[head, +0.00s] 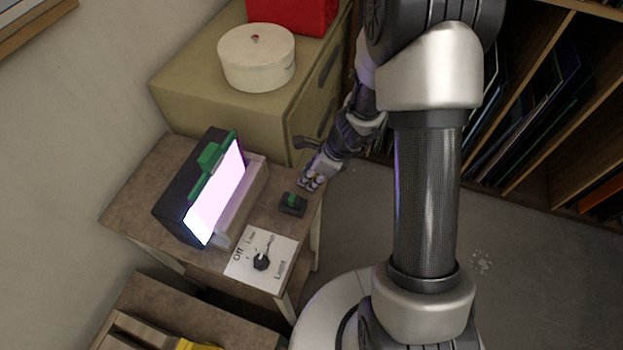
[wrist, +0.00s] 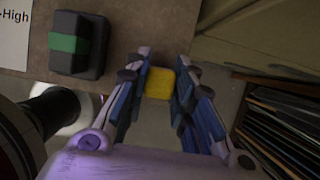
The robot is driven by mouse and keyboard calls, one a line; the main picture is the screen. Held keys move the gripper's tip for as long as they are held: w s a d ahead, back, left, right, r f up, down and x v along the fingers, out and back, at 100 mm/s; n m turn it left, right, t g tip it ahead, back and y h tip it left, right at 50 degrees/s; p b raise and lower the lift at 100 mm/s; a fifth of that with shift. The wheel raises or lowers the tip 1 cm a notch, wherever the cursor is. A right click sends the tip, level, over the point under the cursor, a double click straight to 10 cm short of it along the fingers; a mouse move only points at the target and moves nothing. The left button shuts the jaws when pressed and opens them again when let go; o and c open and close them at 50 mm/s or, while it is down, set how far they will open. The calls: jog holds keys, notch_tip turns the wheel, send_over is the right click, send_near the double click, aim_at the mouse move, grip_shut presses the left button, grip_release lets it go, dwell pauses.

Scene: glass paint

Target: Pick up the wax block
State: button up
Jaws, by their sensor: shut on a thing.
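The wax block, a small yellow block (wrist: 159,83), sits between the fingertips of my gripper (wrist: 161,88) in the wrist view. The blue-padded fingers close on it from both sides. In the head view my gripper (head: 312,181) is at the right edge of the small wooden table (head: 150,198), and I cannot make out the block there. How far the block is above the tabletop is hard to tell.
A black block with a green band (head: 292,204) lies close to my gripper. A glowing light box (head: 217,191) and a dial plate (head: 247,268) are on the table. A beige cabinet (head: 215,110) stands behind; shelves (head: 545,130) are right.

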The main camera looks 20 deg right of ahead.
jog(key=shift+r, duration=0.15)
grip_shut()
notch_tip(320, 180, up, 20)
jog(key=p, duration=1)
jog(key=shift+p, duration=0.4)
jog(key=shift+f, duration=0.2)
